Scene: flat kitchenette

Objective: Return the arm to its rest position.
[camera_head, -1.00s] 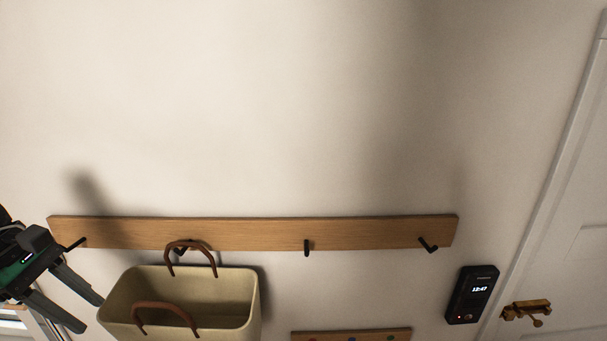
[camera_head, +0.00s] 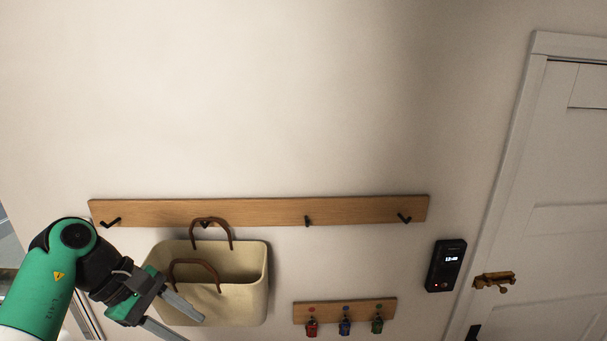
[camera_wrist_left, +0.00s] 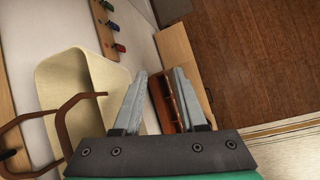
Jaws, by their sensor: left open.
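My left gripper (camera_head: 176,318) comes in from the lower left in the head view. It is open and empty, and its fingers lie in front of the lower front of the cream bag (camera_head: 245,300). In the left wrist view the open fingers (camera_wrist_left: 160,100) point away from me, with the cream bag (camera_wrist_left: 75,85) to their left. The bag's brown handles (camera_head: 210,235) stand up, and the rear one is at a hook of the wooden hook rail (camera_head: 265,212). I cannot tell whether the fingers touch the bag. My right gripper is not in view.
A small key board (camera_head: 345,310) with red, blue and green items hangs below the rail. A black panel (camera_head: 446,266) with a clock is to the right, beside a white door (camera_head: 555,210). A brown slotted holder (camera_wrist_left: 165,100) shows beyond the fingers in the wrist view.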

